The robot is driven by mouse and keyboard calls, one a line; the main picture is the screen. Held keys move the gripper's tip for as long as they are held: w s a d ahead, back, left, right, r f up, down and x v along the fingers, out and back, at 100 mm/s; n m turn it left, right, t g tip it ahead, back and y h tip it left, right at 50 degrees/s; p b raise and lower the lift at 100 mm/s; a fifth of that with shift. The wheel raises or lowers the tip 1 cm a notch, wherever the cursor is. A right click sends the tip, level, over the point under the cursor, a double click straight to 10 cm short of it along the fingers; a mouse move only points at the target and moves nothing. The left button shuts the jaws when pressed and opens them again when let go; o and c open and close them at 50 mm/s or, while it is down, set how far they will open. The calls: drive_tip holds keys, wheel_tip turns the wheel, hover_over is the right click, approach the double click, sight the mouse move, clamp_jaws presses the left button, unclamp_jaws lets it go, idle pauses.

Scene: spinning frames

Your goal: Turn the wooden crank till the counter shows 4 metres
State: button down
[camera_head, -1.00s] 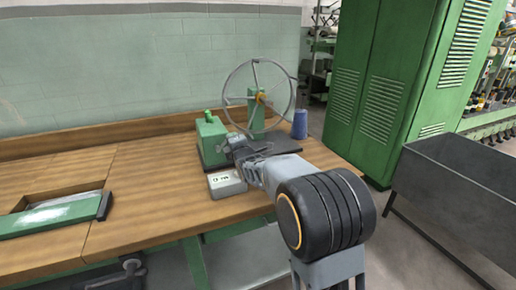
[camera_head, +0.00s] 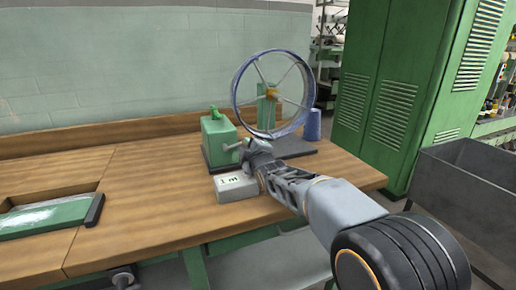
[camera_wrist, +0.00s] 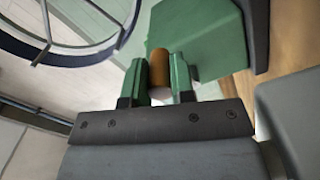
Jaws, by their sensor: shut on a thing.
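The wooden crank handle (camera_wrist: 158,62) stands between the green fingers of my gripper (camera_wrist: 160,78) in the wrist view, and they are shut on it. In the head view my gripper (camera_head: 255,150) is at the front right of the green crank housing (camera_head: 220,138), and my wrist mostly hides the handle. A metal crank arm (camera_head: 234,148) shows between housing and gripper. The grey counter box (camera_head: 237,190) on the table reads "1 m". The spoked wheel (camera_head: 236,98) behind has a blue rim. A blue yarn cone (camera_head: 312,126) stands right of it.
The wooden bench (camera_head: 140,200) is clear left of the counter. A green-framed tray (camera_head: 45,217) lies at the far left. A tall green cabinet (camera_head: 395,90) and a dark metal bin (camera_head: 465,185) stand to the right.

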idle(0.4)
drive_tip(key=c, duration=1)
unclamp_jaws()
drive_tip(key=shift+o, duration=0.2)
drive_tip(key=shift+s, duration=0.1)
drive_tip(key=v, duration=1.3)
drive_tip(key=shift+s+d, duration=0.2)
drive_tip(key=shift+s, duration=0.15)
